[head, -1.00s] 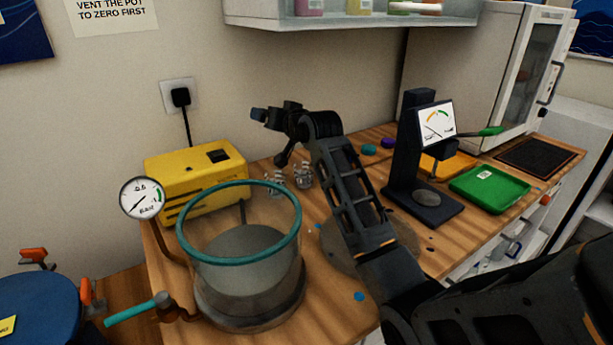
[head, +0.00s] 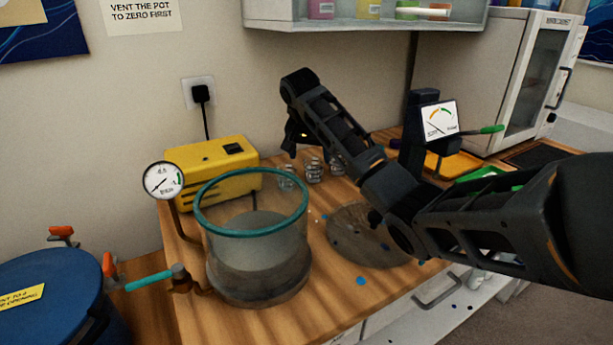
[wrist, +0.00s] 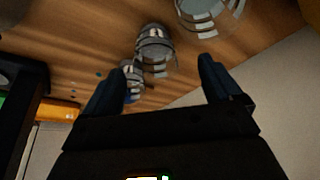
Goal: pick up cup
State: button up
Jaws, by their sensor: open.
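Several clear cups stand in a row on the wooden bench beside the yellow box: a left cup (head: 286,179), a middle cup (head: 314,171) and a right cup (head: 337,166). In the wrist view, one cup (wrist: 155,47) lies ahead, near the gap between my fingers. A smaller-looking cup (wrist: 133,78) is behind it and a larger one (wrist: 206,8) is cut by the top edge. My gripper (wrist: 160,72) is open, with no cup held. In the head view my gripper (head: 293,143) is above the cups and partly hidden by my arm.
A clear pot with a teal rim (head: 252,232) and a gauge (head: 164,180) stand at the front left. The yellow box (head: 205,165) is behind. A dark stand with a dial (head: 440,120) and an orange tray (head: 455,162) are to the right. A shelf (head: 370,22) hangs above.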

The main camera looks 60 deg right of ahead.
aim_at(314, 168)
jog(key=shift+x, duration=0.9)
jog(key=shift+s+p+x, duration=0.15)
jog(key=shift+p+x, duration=0.05)
jog(key=shift+x, duration=1.1)
jog(key=shift+s+p+x, duration=0.2)
jog(key=shift+x, duration=1.1)
jog(key=shift+d, duration=0.15)
jog(key=c, duration=1.1)
jog(key=shift+o, duration=0.2)
